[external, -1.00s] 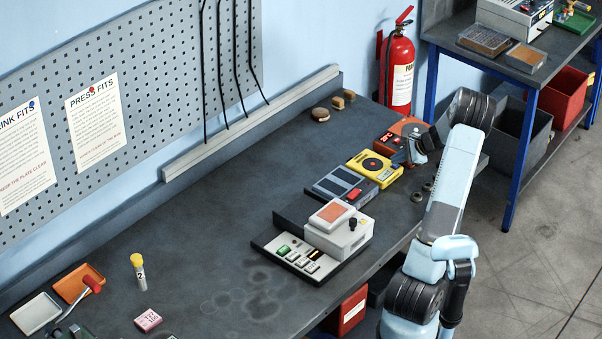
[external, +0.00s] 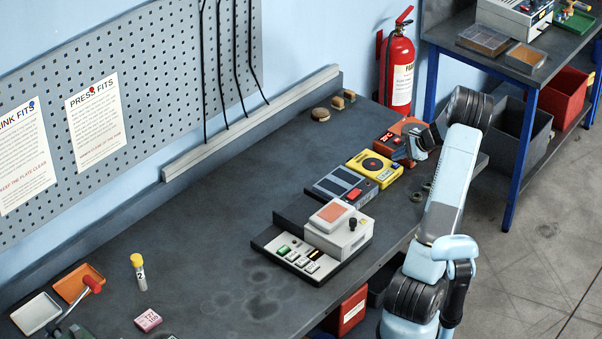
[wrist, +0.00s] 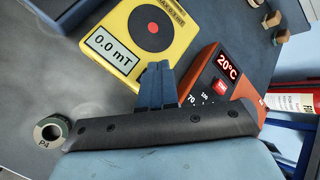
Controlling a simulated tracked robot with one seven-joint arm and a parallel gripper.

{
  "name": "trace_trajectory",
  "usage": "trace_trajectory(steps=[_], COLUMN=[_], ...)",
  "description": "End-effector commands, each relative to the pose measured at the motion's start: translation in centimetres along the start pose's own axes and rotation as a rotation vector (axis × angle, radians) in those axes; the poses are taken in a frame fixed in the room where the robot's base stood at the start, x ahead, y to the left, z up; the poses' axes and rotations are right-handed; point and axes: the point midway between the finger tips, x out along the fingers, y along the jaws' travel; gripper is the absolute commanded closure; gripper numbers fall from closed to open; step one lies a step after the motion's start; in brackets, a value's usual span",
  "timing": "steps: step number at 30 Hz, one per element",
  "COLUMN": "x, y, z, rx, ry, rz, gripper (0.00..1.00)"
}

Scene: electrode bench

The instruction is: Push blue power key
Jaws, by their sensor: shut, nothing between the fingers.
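I cannot make out a blue power key in either view. The orange-red heater unit (wrist: 225,75) with a red "20°C" display sits right of my gripper in the wrist view, partly hidden by it. It also shows at the back of the bench in the external view (external: 412,122).
The yellow meter (external: 375,167) and a grey unit with a red key (external: 345,187) stand in a row nearer the camera. A metal ring marked P4 (wrist: 50,131) lies on the bench. A fire extinguisher (external: 400,70) stands behind.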

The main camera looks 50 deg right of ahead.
Motion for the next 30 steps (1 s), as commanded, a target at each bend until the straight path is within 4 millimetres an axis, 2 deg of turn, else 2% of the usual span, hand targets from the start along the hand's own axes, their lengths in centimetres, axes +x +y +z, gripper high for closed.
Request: trace_trajectory(steps=[19, 30], x=[-3.5, -4.0], y=[-2.7, -3.0], z=[2.6, 2.9], rx=[-0.002, 0.0], ry=[0.001, 0.0], rz=[-0.001, 0.0], gripper=[1.0, 1.0])
